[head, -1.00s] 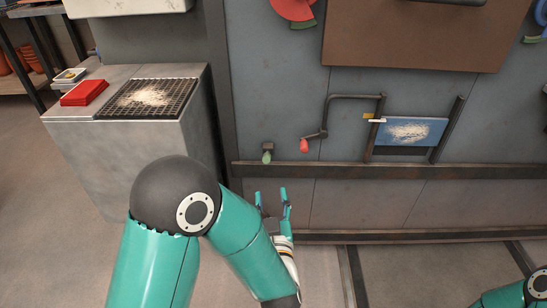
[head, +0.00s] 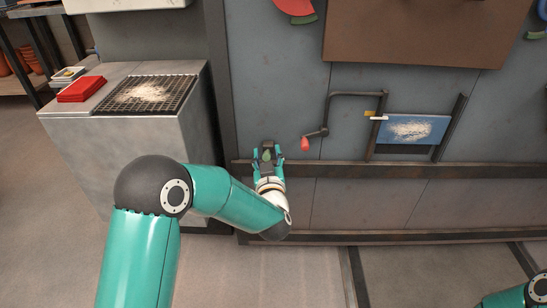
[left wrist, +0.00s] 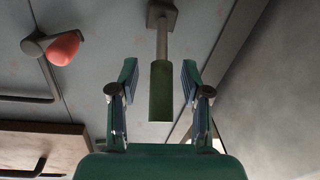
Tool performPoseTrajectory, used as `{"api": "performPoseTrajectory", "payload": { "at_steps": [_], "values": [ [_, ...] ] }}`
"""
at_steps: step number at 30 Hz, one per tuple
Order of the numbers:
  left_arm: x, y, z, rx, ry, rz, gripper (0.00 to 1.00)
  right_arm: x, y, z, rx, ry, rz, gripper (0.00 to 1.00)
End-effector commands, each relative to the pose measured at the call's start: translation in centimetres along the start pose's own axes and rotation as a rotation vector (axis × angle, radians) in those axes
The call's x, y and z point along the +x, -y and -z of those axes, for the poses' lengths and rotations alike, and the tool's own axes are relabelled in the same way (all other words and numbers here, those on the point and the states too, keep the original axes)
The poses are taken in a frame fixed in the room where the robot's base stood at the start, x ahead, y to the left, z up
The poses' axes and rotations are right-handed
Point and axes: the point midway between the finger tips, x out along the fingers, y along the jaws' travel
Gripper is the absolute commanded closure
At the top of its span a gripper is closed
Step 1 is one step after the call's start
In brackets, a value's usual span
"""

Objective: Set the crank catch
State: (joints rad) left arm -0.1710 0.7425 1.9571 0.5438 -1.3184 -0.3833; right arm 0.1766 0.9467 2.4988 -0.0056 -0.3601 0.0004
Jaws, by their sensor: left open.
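The catch, a dark block with a green grip (head: 267,156), sits on the grey wall panel left of the crank. In the left wrist view the green grip (left wrist: 160,95) hangs on a grey rod from a square mount. My left gripper (head: 266,153) is open, one finger on each side of the grip; a gap shows on both sides. The crank (head: 330,112) is a dark bent bar with a red knob (head: 305,144), which also shows in the left wrist view (left wrist: 63,48). My right gripper is out of view.
A blue panel with pale powder (head: 412,129) sits in a dark frame right of the crank. A dark rail (head: 400,170) runs below. At left, a grey cabinet (head: 140,145) carries a grate with powder and a red stack (head: 80,89).

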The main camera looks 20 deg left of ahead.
Motion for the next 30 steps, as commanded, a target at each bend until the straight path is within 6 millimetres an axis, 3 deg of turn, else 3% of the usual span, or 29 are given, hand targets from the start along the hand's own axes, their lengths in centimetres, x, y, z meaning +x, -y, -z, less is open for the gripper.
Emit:
{"api": "performPoseTrajectory", "payload": {
  "at_steps": [6, 15, 22, 23, 30],
  "values": [
    [0.0, 0.0, 0.0, 0.0, 0.001, 0.0, 0.54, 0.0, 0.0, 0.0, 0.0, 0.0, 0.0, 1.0],
    [0.0, -0.1, -0.1, 0.0, 0.001, -0.001, 1.0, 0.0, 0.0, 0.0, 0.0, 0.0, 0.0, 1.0],
    [-0.1, -0.2, -0.1, 0.0, 0.001, -0.003, 1.0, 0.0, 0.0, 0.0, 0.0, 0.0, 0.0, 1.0],
    [-0.8, -2.1, -0.5, 0.0, 0.004, -0.011, 1.0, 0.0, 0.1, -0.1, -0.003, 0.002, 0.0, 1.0],
    [-0.1, -0.1, 0.3, 0.003, 0.024, 0.0, 1.0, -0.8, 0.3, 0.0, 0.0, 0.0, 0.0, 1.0]
  ]
}}
